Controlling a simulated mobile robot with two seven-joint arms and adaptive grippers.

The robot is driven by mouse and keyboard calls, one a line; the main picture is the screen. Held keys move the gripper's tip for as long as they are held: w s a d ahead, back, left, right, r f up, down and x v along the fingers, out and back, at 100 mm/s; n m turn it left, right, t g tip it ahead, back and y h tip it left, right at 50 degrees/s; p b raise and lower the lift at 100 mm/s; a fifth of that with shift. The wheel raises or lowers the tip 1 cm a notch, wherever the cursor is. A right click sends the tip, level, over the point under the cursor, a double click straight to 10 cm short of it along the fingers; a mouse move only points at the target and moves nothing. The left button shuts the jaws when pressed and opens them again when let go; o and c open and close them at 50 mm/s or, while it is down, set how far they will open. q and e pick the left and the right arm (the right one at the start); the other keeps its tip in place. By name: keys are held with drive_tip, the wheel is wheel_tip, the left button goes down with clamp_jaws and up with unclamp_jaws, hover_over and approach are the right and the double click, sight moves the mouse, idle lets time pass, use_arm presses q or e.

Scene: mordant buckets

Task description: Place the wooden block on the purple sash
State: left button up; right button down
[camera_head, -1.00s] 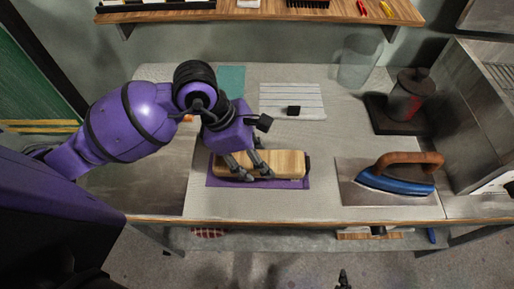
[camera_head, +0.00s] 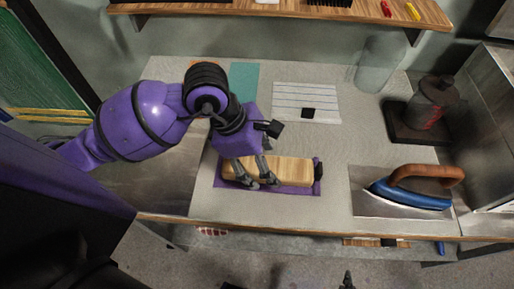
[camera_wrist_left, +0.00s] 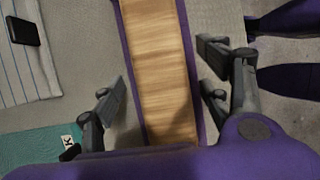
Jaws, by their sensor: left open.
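The wooden block (camera_head: 285,171) is long and pale and lies on the purple sash (camera_head: 300,192) on the worktable. Purple cloth shows along its near edge and at its right end. In the left wrist view the block (camera_wrist_left: 160,70) runs between the fingers, with a strip of sash (camera_wrist_left: 190,65) along each side. My left gripper (camera_head: 258,182) is over the left half of the block. Its fingers (camera_wrist_left: 165,100) are open, one on each side of the block, with a gap on both sides. My right gripper is not clearly seen.
A blue iron with a wooden handle (camera_head: 415,190) rests on a metal plate to the right. A dark canister (camera_head: 432,105) and a clear glass jar (camera_head: 380,62) stand behind. A lined sheet with a black piece (camera_head: 306,97) and a teal cloth (camera_head: 244,80) lie at the back.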

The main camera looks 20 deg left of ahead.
use_arm(q)
drive_tip(key=v, duration=1.1)
drive_tip(key=shift+s, duration=0.1)
